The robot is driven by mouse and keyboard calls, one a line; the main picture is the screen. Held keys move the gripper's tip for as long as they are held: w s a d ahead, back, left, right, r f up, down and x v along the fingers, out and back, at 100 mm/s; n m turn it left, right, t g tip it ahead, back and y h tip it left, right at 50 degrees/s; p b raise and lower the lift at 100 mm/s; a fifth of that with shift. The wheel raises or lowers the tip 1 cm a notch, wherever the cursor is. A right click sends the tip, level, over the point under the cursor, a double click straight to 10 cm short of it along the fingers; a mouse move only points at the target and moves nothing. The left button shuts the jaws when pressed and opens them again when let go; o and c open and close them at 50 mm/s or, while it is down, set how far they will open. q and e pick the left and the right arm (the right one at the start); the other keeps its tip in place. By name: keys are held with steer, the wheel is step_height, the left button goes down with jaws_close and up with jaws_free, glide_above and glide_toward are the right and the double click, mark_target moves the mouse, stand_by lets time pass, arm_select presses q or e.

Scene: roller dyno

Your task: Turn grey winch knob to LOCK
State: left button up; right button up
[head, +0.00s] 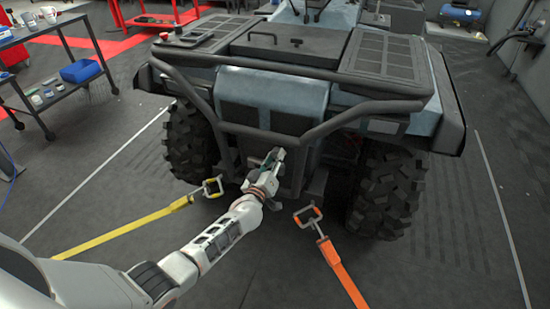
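The dark vehicle (270,93) stands in the middle of the head view, with its tubular bumper (290,142) facing me. My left gripper (274,157) reaches up to the dark parts below the middle of this bumper. Its fingers are small and dark against a dark background, so I cannot tell whether they are open or shut. The grey winch knob cannot be made out; the gripper may cover it. No LOCK mark is readable. My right gripper is not in view.
A yellow strap (130,231) with a hook lies left of my arm. An orange strap (342,272) with a hook lies to the right. Knobby tyres (387,190) flank the bumper. A cart (50,97) with cups and a blue box stands at the far left.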

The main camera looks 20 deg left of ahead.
arm_select(q)
steer(key=o, duration=0.3)
steer(key=shift+o, duration=0.2)
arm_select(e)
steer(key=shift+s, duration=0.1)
arm_select(q)
steer(key=s, duration=1.2)
steer(key=shift+a, duration=0.25)
steer(key=s+d+f+m+g+p, duration=0.1)
steer(key=s+m+g+p, duration=0.1)
steer(key=s, duration=0.8)
steer(key=s+d+f+m+g+h+p, duration=0.1)
steer(key=s+m, duration=0.4)
steer(key=s, duration=0.6)
steer(key=s+d+f+m+g+h+p, duration=0.1)
steer(key=s+f+m+g+p, duration=0.1)
steer(key=s, duration=0.8)
steer(key=shift+s+f+m+g+p, duration=0.4)
steer(key=shift+f+m+g, duration=0.3)
steer(key=shift+m+g, duration=0.4)
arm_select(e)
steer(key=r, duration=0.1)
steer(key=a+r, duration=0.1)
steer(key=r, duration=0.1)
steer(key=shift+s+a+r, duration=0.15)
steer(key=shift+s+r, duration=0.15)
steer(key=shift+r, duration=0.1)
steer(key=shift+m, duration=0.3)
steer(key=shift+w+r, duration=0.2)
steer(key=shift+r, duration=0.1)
